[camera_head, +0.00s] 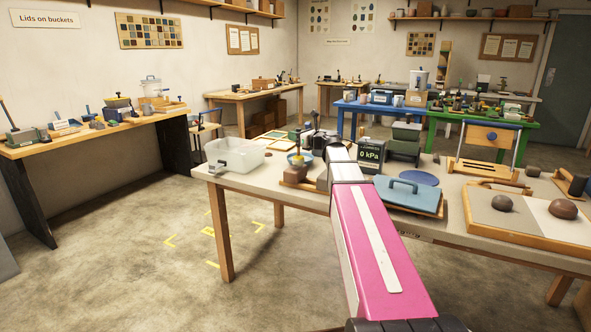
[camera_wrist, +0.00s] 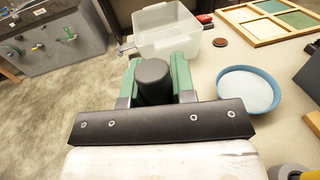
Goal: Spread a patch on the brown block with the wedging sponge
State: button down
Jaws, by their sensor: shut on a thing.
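My gripper (camera_wrist: 156,80) has green and dark fingers shut around a dark upright handle (camera_wrist: 153,80). A small brown block (camera_head: 322,181) appears near the table's front edge, just left of my arm. It is partly covered, and I cannot tell for certain that it is the task's block. No patch is discernible.
A clear tub (camera_head: 234,156) stands at the table's left end. A blue bowl (camera_wrist: 248,90) is close right of the gripper. A 0 kPa display (camera_head: 370,154), a blue handled board (camera_head: 408,195) and a clay board (camera_head: 480,222) lie rightward. Floor at left is clear.

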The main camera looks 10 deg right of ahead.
jog(key=shift+f, duration=0.7)
dwell(0.3)
